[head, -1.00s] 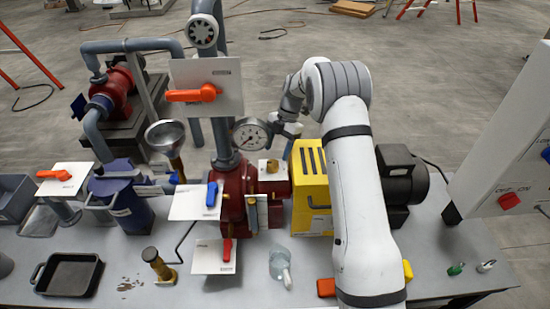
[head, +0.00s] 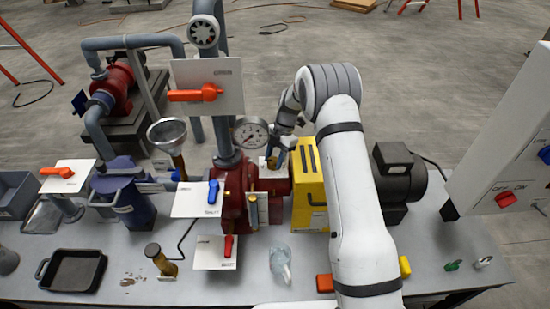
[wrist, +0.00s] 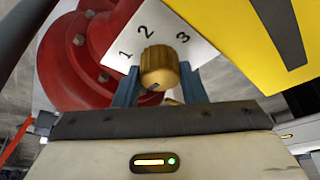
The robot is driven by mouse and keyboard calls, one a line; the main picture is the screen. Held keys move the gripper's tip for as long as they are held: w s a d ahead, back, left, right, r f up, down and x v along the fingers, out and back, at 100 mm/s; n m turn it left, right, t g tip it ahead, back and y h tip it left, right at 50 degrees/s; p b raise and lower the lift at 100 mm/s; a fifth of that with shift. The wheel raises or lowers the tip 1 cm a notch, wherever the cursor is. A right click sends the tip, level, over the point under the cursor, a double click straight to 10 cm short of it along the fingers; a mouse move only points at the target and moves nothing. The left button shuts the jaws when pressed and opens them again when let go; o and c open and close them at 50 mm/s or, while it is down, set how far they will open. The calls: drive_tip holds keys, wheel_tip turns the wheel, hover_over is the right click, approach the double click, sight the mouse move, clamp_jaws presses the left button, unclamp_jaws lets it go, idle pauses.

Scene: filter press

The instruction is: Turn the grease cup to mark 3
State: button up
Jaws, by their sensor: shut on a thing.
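The grease cup (wrist: 159,68) is a small brass knurled cap on a white plate (wrist: 188,32) with the numbers 1, 2 and 3, in the wrist view. My gripper (wrist: 160,84) has its two blue fingers on either side of the cap, shut on it. A dark mark shows at the cap's lower edge; which number it points to I cannot tell. In the head view the grease cup (head: 272,163) is partly covered by my gripper (head: 279,152), which comes down from above on top of the red pump (head: 236,190).
A blue-handled valve plate (head: 197,200) is in front. A clear bottle (head: 281,262) lies on the bench.

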drive_tip(key=c, duration=0.4)
